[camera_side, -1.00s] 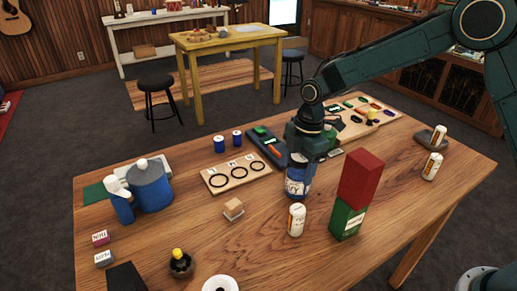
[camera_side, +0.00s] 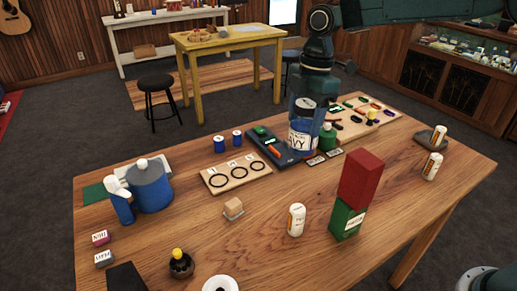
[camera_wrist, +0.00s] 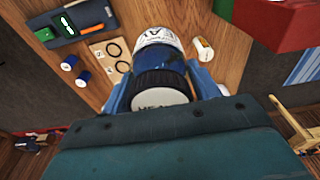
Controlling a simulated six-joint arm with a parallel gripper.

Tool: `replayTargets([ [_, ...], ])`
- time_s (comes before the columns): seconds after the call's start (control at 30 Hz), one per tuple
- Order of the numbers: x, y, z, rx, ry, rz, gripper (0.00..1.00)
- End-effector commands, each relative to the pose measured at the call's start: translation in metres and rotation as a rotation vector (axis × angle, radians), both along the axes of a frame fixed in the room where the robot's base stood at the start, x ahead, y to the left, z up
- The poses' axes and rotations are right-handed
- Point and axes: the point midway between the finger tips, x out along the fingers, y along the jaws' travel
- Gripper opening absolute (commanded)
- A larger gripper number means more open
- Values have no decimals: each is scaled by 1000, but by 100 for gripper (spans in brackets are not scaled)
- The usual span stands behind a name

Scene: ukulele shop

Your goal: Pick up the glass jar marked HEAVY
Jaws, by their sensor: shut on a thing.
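The glass jar marked HEAVY (camera_side: 300,141) has a white label with the letters "VY" showing, and blue contents. My gripper (camera_side: 303,112) is shut on it from above, near its dark lid. The jar is upright or nearly so and appears held above the table. In the wrist view, the jar (camera_wrist: 157,40) shows its white label and a black lid with "HEA" on top. My gripper's blue fingers (camera_wrist: 162,85) clasp it on both sides. Part of the lid is hidden by the gripper body.
A board with rings (camera_side: 238,172) is left. A red block (camera_side: 362,178) stacks on a green box (camera_side: 347,219), beside a white bottle (camera_side: 296,220).

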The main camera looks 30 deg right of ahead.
Motion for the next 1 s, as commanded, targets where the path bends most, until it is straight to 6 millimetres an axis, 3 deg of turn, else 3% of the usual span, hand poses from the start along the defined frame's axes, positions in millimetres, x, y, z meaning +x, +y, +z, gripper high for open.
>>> replayTargets([
  [0.13, 1, 0, 32, 1, -6, 0, 29],
  [0.33, 1, 0, 49, 3, -2, -1, 29],
  [1.0, 0, 0, 59, 0, -1, 0, 29],
])
